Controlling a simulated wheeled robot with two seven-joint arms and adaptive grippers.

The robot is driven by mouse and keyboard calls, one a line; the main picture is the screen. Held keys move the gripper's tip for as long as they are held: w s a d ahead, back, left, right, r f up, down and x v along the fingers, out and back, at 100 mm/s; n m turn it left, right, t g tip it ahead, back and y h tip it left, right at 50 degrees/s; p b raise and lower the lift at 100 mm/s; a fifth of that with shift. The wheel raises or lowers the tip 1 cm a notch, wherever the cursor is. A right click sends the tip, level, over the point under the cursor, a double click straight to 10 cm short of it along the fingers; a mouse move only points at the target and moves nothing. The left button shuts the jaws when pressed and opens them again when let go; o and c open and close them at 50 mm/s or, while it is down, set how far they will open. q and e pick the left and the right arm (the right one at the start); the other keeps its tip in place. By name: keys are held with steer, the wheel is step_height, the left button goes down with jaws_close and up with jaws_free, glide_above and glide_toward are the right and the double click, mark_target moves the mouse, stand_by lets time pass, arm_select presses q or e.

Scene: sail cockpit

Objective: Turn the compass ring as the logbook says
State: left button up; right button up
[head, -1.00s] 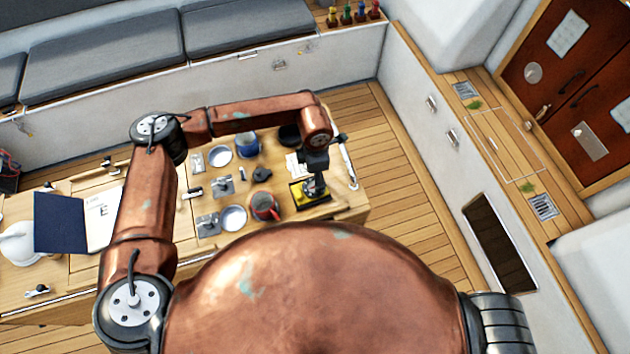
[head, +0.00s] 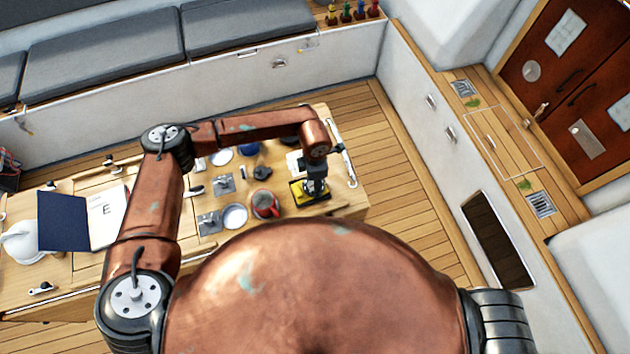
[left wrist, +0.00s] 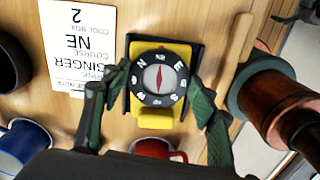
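The yellow compass (head: 297,194) lies near the right end of the wooden table, under my left gripper (head: 315,190). In the left wrist view, its black lettered ring (left wrist: 138,92) surrounds a white dial with a red needle upright in the picture. The ring's letters are small; an E shows at upper right. My left gripper (left wrist: 160,85) is open, its green-padded fingers on either side of the ring; contact is unclear. My right gripper is out of view.
A white card (left wrist: 78,45), upside down, reads COURSE NE, GINGER and COOL BOX 2. A red mug (head: 266,204), a blue mug (head: 247,147) and a metal dish (head: 234,217) stand near the compass. A white teapot (head: 22,243) stands left of the logbook.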

arm_select(q)
steer(key=c, duration=0.6)
steer(key=n+b, duration=0.4)
steer(key=shift+w+f, duration=0.1)
steer(key=shift+f, duration=0.05)
steer(key=shift+n+b, duration=0.85)
steer(key=shift+n, duration=0.35)
steer(key=shift+a+n+b, duration=0.1)
steer(key=shift+n+b, duration=0.5)
steer(key=shift+n, duration=0.5)
steer(key=shift+r, duration=0.2)
